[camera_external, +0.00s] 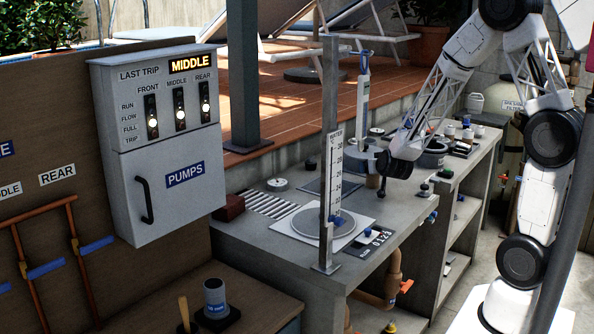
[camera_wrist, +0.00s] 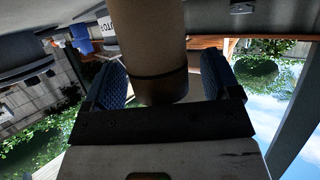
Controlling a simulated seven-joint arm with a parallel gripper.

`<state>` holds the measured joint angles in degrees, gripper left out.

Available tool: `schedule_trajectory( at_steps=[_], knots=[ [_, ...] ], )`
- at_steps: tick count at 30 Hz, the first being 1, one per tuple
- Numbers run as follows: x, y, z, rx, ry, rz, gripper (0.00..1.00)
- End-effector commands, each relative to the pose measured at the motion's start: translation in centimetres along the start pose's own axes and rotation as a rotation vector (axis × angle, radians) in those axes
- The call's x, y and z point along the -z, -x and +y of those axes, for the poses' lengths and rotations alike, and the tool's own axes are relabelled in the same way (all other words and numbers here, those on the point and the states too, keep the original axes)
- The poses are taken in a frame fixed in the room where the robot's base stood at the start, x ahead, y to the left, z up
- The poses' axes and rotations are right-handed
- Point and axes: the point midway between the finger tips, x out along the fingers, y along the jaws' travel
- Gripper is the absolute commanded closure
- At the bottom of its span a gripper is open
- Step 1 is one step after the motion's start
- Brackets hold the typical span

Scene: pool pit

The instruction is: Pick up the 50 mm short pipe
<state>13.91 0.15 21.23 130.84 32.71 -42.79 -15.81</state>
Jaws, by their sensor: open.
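A short grey cylinder with a blue label (camera_external: 214,297) stands upright on a black base on the low bench at bottom left. Its label is too small to read surely, but it looks like the short pipe. My gripper (camera_external: 376,172) is far from it, over the back part of the grey counter. In the wrist view my gripper (camera_wrist: 163,82) is open, with blue pads on both fingers. A tan-grey cylinder with a dark band (camera_wrist: 157,45) shows between the fingers there. I cannot tell what it is or whether a finger touches it.
A pump box (camera_external: 160,145) hangs on the left panel. A metal post with a water scale (camera_external: 331,200) stands at the counter's front edge, beside a round grey plate (camera_external: 312,222). A wooden-handled item (camera_external: 184,312) stands beside the short cylinder. Several small parts crowd the back counter.

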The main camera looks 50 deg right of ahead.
Motion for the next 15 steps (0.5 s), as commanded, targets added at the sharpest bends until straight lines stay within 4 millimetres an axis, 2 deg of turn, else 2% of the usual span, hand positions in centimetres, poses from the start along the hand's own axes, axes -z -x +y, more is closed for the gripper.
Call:
schedule_trajectory(
  at_steps=[12,13,15],
  knots=[
    [0.02,0.02,0.00,0.000,0.000,0.000,0.18],
    [0.02,0.02,0.00,0.000,0.000,0.000,0.19],
    [0.02,0.02,0.00,0.000,0.000,0.000,0.30]
  ],
)
